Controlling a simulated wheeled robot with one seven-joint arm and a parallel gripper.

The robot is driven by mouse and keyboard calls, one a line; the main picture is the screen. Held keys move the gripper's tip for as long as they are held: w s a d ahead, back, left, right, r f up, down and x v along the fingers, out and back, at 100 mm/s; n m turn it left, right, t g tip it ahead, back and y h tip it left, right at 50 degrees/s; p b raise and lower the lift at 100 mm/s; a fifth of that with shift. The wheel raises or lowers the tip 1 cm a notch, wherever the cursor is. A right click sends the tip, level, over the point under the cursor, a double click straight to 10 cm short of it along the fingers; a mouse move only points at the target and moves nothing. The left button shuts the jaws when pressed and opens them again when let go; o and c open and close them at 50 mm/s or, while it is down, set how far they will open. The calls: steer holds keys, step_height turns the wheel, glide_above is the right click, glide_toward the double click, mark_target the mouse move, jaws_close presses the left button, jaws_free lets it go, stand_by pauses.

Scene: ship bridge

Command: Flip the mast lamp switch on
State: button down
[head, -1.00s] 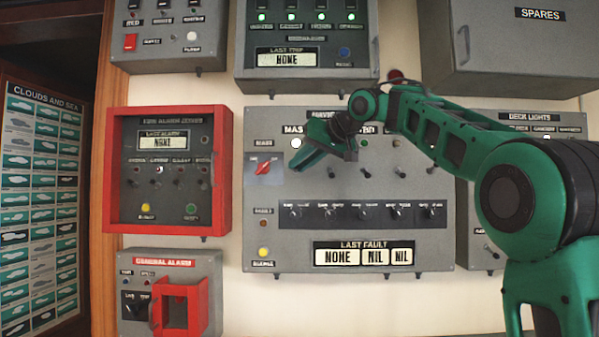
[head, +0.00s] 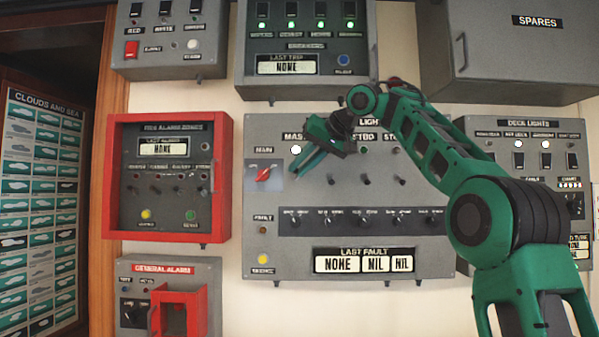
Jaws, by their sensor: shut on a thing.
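The grey navigation lights panel (head: 262,215) is in the middle of the head view, its title partly covered by my arm. The mast lamp indicator (head: 296,150) glows white under a label that starts "MAS". My gripper (head: 302,168) is just below and right of that indicator, its fingers pointing down and left. It is shut on the mast lamp switch, which the fingers hide, so its position cannot be read. Similar small switches (head: 364,180) stand in the same row to the right, under unlit indicators.
A red main rotary switch (head: 263,173) sits close to the left of my gripper. The red-framed fire alarm box (head: 113,180) is further left. The deck lights panel (head: 500,135) is at right, partly behind my arm. The spares cabinet (head: 520,60) juts out above.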

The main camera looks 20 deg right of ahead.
steer(key=shift+a, duration=0.1)
steer(key=c, duration=1.7)
jaws_free()
steer(key=shift+w+a, duration=0.1)
steer(key=shift+w, duration=0.05)
steer(key=shift+c, duration=0.2)
steer(key=shift+d, duration=0.2)
steer(key=v, duration=1)
steer(key=shift+r, duration=0.25)
